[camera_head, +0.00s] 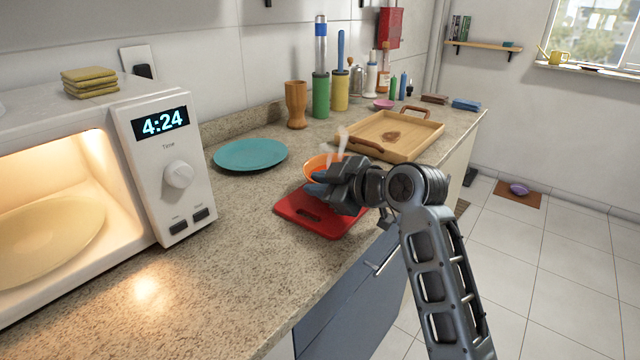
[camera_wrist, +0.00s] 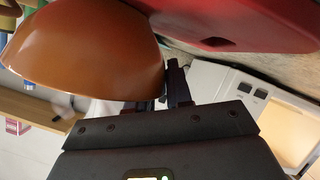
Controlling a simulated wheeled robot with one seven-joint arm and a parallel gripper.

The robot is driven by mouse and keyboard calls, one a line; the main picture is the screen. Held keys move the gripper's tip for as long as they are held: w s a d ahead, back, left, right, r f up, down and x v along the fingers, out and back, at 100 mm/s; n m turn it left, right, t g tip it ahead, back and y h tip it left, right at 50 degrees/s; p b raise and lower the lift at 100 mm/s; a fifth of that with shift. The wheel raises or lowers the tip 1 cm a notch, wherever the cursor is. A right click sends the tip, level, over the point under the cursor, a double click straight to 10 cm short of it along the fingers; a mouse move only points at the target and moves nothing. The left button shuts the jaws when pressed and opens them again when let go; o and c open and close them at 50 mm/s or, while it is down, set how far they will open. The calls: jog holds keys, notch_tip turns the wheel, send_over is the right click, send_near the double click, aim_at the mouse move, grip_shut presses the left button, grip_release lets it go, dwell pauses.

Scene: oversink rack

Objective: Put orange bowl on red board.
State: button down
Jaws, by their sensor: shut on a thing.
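The orange bowl (camera_head: 318,166) is held by my gripper (camera_head: 318,184) over the far part of the red board in the head view. The red board (camera_head: 308,216) lies flat on the speckled counter. In the wrist view the bowl (camera_wrist: 85,50) fills the upper left, with its side at the fingers of my gripper (camera_wrist: 165,88). The red board (camera_wrist: 270,22) shows at the upper right there. I cannot tell whether the bowl touches the board. My gripper hides part of the bowl and of the board's far right side.
A teal plate (camera_head: 250,154) lies behind and left of the board. A wooden tray (camera_head: 418,128) stands behind and right. A lit, open microwave (camera_head: 165,150) stands at the left. Wisps of steam rise near the bowl. Front counter left of the board is clear.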

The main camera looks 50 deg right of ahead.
jog(key=shift+f, duration=0.1)
jog(key=c, duration=1)
grip_release()
jog(key=v, duration=1.2)
